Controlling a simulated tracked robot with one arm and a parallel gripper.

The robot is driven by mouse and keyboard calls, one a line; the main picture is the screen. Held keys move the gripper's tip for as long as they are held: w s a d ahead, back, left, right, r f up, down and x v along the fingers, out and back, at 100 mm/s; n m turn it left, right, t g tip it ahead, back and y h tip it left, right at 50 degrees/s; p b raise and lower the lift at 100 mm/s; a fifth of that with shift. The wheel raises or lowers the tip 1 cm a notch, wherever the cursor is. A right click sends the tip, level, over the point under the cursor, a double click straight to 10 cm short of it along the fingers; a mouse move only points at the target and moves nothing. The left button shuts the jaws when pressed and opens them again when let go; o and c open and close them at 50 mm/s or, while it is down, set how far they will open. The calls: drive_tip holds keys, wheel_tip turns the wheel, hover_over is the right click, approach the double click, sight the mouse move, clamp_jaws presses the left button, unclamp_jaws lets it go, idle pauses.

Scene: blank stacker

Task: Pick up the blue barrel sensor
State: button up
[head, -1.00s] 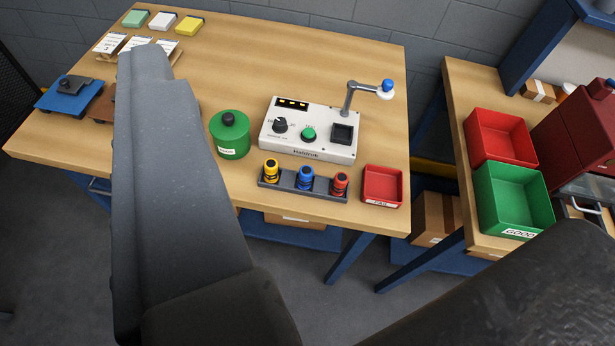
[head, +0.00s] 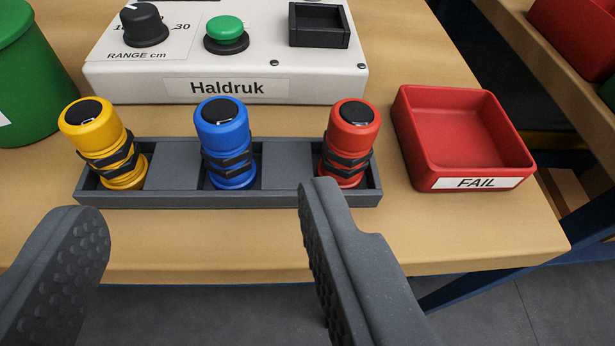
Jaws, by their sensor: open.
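The blue barrel sensor (head: 224,142) stands upright in the middle slot of a dark grey rack (head: 272,195) near the table's front edge. It has a black top face and black hex nuts around its body. My gripper (head: 190,222) is open, with one finger at the lower left and the other at the right. The blue sensor stands beyond the fingertips, between them in the picture, and nothing is held. The right fingertip overlaps the front of the rack in view; I cannot tell whether it touches.
A yellow sensor (head: 103,143) and a red sensor (head: 349,143) stand in the rack's left and right slots. The white Haldruk box (head: 340,85) is close behind. A red FAIL tray (head: 462,140) is to the right, a green canister (head: 35,80) to the left.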

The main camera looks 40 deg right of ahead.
sight(220, 106)
drive_tip(key=b+x, duration=0.1)
drive_tip(key=x, duration=0.7)
drive_tip(key=shift+w, duration=0.1)
drive_tip(key=b+x, duration=0.1)
drive_tip(key=x, duration=0.1)
drive_tip(key=b+x, duration=0.1)
drive_tip(key=x, duration=0.1)
drive_tip(key=shift+d+f, duration=0.15)
drive_tip(key=shift+f, duration=0.25)
drive_tip(key=shift+w+d, duration=0.15)
drive_tip(key=shift+w, duration=0.25)
drive_tip(key=c, duration=1.1)
